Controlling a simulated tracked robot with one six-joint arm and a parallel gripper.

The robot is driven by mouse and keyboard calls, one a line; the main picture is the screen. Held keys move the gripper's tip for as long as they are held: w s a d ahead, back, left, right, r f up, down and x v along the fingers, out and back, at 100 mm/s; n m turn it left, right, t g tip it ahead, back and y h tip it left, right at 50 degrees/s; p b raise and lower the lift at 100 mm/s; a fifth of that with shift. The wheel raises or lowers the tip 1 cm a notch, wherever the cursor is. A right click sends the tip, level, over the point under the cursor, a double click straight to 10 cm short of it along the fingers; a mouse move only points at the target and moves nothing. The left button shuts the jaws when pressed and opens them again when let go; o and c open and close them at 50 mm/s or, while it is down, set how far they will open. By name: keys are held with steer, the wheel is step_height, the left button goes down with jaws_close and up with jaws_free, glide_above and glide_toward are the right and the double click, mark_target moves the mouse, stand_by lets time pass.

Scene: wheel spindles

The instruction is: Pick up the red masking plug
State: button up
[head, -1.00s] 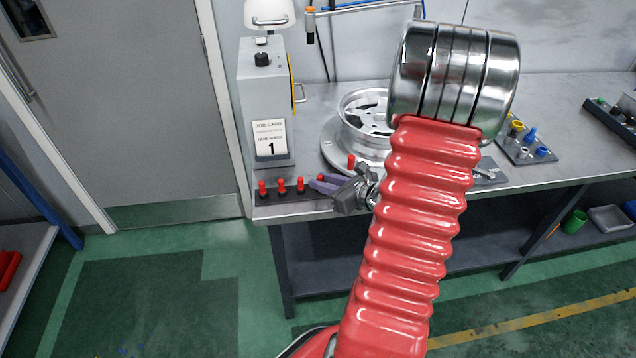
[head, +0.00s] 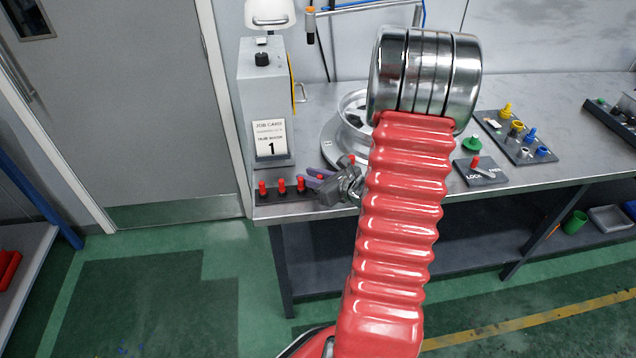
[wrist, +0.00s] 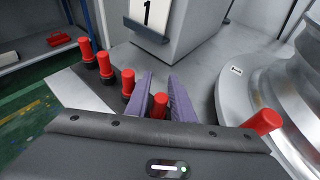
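Red masking plugs stand upright in a row on a dark strip (head: 270,198) at the bench's front left. In the head view the three leftmost plugs show, one of them the third red plug (head: 300,185). In the wrist view a further red plug (wrist: 158,105) of this row shows between the two purple fingers of my gripper (wrist: 160,76). Its lower part is hidden by the gripper body. The fingers look apart, and I cannot tell whether they touch it. In the head view my gripper (head: 314,178) is at the right end of the row.
Another red plug (head: 351,160) stands by the silver wheel (head: 350,104), close right of my gripper. A grey job-card box (head: 262,85) stands behind the row. A dark plate with a red-topped piece (head: 482,175) and a board of coloured parts (head: 522,150) lie to the right.

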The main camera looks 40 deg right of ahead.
steer(key=shift+c, duration=0.5)
jaws_close()
step_height(320, 180, up, 10)
stand_by(1.0)
stand_by(0.4)
